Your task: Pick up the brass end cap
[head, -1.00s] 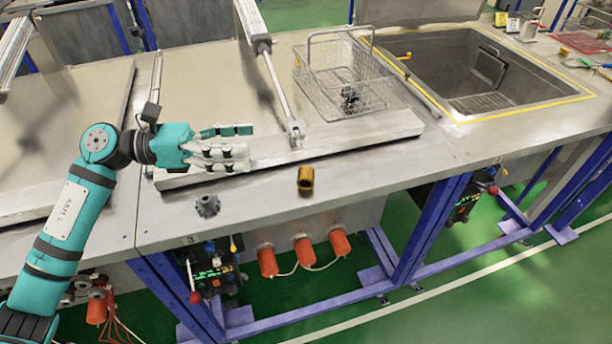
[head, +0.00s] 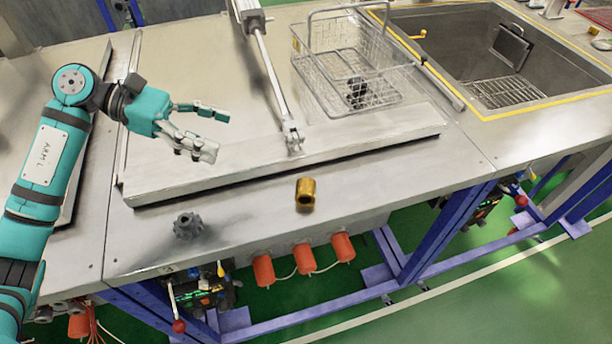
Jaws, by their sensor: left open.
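The brass end cap (head: 306,194) is a short golden cylinder with a dark opening. It stands on the bare front strip of the steel bench, right of the picture's middle line of the lid's front edge. My left gripper (head: 222,132) is open and empty. It hangs over the closed lid, to the left of and farther back than the end cap, clearly apart from it. My right gripper is not in view.
A dark grey gear (head: 187,226) sits left of the cap. The steel lid (head: 170,182) with its pneumatic rod (head: 272,78) lies behind. A wire basket (head: 345,65) stands on it, and an open sink (head: 480,60) is at the right. Bench around the cap is clear.

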